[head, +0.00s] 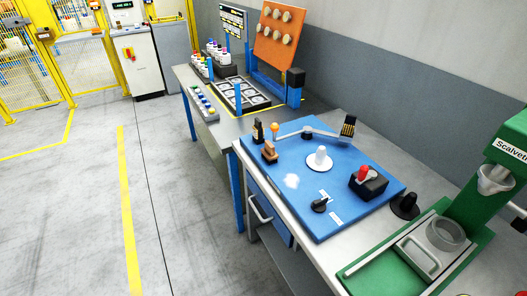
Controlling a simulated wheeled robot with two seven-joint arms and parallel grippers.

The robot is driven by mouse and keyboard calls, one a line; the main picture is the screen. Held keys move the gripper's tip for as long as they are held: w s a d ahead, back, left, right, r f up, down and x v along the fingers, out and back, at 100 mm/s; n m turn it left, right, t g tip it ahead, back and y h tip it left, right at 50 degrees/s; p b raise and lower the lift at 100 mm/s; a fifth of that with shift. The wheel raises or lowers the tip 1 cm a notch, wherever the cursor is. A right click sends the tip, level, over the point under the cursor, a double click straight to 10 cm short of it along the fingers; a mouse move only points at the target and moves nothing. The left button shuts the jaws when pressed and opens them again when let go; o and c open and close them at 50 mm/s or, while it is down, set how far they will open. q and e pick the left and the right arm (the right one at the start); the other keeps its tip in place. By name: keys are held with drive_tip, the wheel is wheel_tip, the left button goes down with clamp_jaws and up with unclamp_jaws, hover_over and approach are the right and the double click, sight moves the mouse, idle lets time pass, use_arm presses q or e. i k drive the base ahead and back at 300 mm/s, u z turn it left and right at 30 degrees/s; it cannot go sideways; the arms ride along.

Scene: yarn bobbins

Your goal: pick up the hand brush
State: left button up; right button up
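I cannot tell for sure which item is the hand brush. A small brown wooden block-like piece (269,152) sits near the left edge of the blue mat (262,170). A dark upright piece with a tan part (258,131) stands just behind it. A black head with tan stripes (348,126) is at the mat's back right, at the end of a pale bar (322,133). Either the brown piece or the striped head could be a brush; both are small here. Neither of my grippers is in view.
The mat also bears a white bobbin on a disc (320,158), a white fluffy bit (292,181), a black knob (320,205) and a black box with a red top (368,182). A green machine (465,215) stands at right. The floor at left is clear.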

sight(268, 153)
drive_tip(key=k, duration=0.5)
drive_tip(key=u, duration=1.95)
drive_tip(key=i, duration=2.8)
drive_tip(key=z, duration=2.7)
